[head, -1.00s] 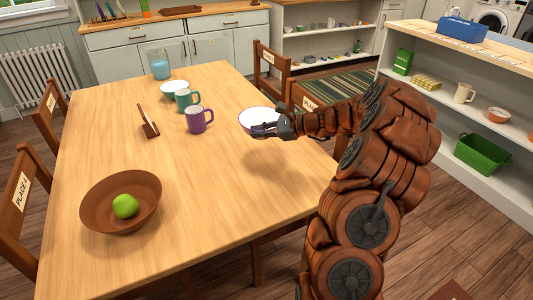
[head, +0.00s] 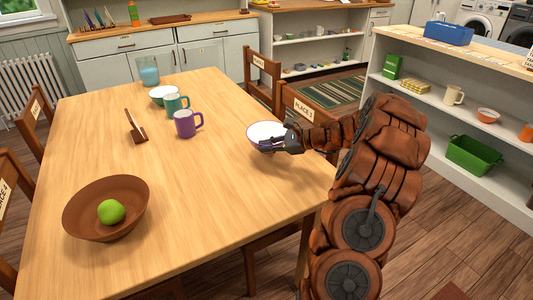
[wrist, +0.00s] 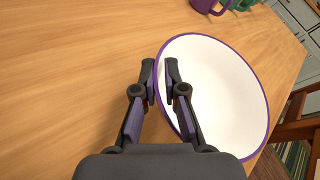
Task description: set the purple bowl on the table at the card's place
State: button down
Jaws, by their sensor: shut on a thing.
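The purple bowl (head: 266,134) is white inside with a purple rim. It is at the right side of the wooden table (head: 160,190), in front of the chair labelled PLACE 3 (head: 303,110). My gripper (head: 268,145) is shut on the bowl's near rim. In the wrist view the fingers (wrist: 162,80) straddle the rim of the bowl (wrist: 225,85), one inside and one outside. The bowl looks close to level and very near the tabletop; I cannot tell if it touches. The card (head: 135,127) may be the small brown stand on the table; its face is hidden.
A purple mug (head: 186,123), a teal mug (head: 175,104), a white-and-green bowl (head: 162,92) and a blue glass (head: 148,70) stand toward the back. A brown bowl (head: 80,212) with a green apple (head: 111,211) stands front left. The table's middle is clear.

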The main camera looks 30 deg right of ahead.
jog(key=shift+f, duration=1.35)
jog(key=shift+f, duration=0.15)
jog(key=c, duration=1.2)
grip_release()
